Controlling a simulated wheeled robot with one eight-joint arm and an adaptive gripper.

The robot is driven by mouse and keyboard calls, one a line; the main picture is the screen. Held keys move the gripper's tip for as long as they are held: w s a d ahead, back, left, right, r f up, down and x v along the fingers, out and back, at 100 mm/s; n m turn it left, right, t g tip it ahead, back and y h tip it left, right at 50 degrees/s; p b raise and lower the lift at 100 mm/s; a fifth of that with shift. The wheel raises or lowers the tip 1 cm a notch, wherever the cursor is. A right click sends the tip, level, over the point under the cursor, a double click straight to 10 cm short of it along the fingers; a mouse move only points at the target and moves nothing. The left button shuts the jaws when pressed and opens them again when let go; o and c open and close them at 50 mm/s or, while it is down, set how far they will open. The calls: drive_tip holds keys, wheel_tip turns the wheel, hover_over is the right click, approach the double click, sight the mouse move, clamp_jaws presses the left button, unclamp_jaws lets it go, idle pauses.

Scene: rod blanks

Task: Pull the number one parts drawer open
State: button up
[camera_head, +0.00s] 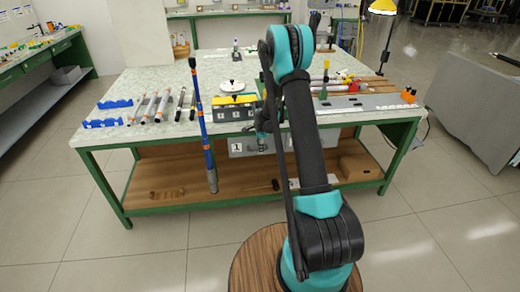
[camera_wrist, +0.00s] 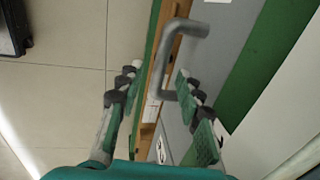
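The number one drawer (camera_head: 236,150) is a grey front under the green-framed workbench, with a white label showing a "1". It looks closed, but my arm hides its right part. In the wrist view a grey bent bar handle (camera_wrist: 166,55) stands out from a grey front (camera_wrist: 222,50). My gripper (camera_head: 263,143) is at the drawer front, just right of the label. In the wrist view my gripper (camera_wrist: 157,78) is open, with one finger on each side of the handle. I see gaps beside the handle; contact is not clear.
The workbench top (camera_head: 150,85) carries rods, blue racks (camera_head: 102,123) and a yellow-topped box (camera_head: 234,107). A tall blue rod (camera_head: 203,125) stands upright left of the drawer. A lower wooden shelf (camera_head: 160,180) runs beneath. The tiled floor in front is clear.

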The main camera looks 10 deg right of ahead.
drive_tip(key=shift+w+f, duration=0.2)
drive_tip(key=shift+f, duration=0.75)
clamp_jaws()
